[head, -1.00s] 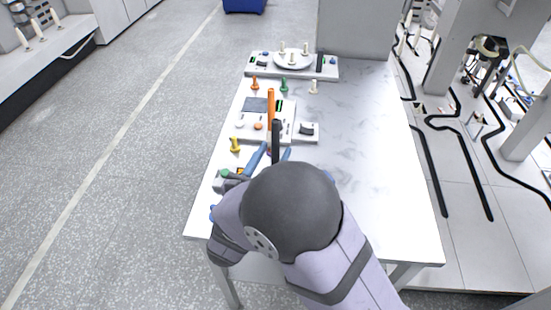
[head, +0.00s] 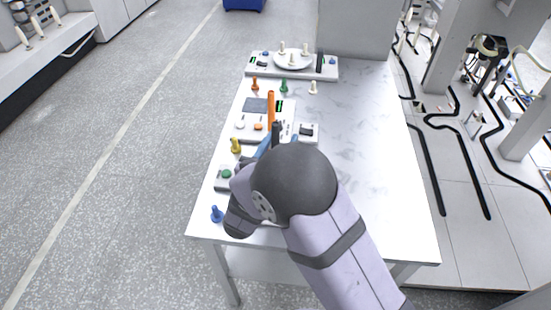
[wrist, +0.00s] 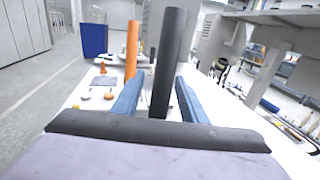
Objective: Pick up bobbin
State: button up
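Several bobbins stand upright on the white table: orange (head: 254,83), green (head: 284,86), white (head: 313,87), yellow (head: 235,146) and blue (head: 216,214). The orange one also shows in the wrist view (wrist: 103,69). Which bobbin is meant is not clear. My gripper (head: 281,145) has two blue fingers, spread apart over the table's middle, right of the yellow bobbin. In the wrist view the fingers (wrist: 160,98) are open, with a black post (wrist: 169,60) seen between them; no bobbin shows between them. My wrist hides part of the near table.
An orange post (head: 271,108) rises by a control panel (head: 250,127). A small box with a black knob (head: 308,131) is beside it. A tray with a round plate holding white bobbins (head: 260,71) stands at the far end. The table's right side (head: 380,160) is clear.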

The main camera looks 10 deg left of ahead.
grip_shut()
jog(key=shift+r, duration=0.15)
